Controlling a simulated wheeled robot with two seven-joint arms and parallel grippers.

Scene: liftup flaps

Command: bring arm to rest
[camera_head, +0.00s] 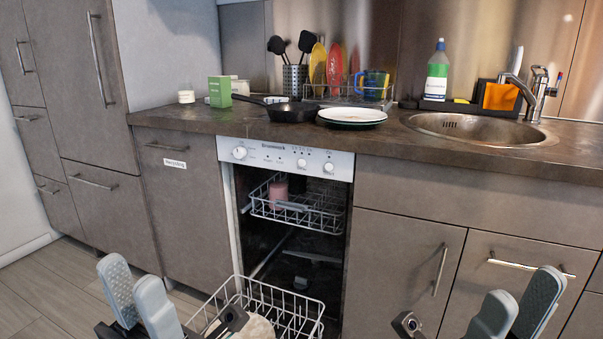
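My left gripper (136,292) is at the lower left, in front of the cabinets, with its two grey finger pads a little apart and nothing between them. My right gripper (517,305) is at the lower right, in front of a cabinet door, also with its pads apart and empty. Both wrists run out of the bottom of the picture. Neither gripper touches anything that I can see.
The dishwasher (285,158) stands open. Its upper rack (300,212) holds a pink cup (278,194); its lower rack (290,300) sticks out between my grippers. The counter (390,140) above carries a pan (291,112), plates (352,116) and a sink (478,128).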

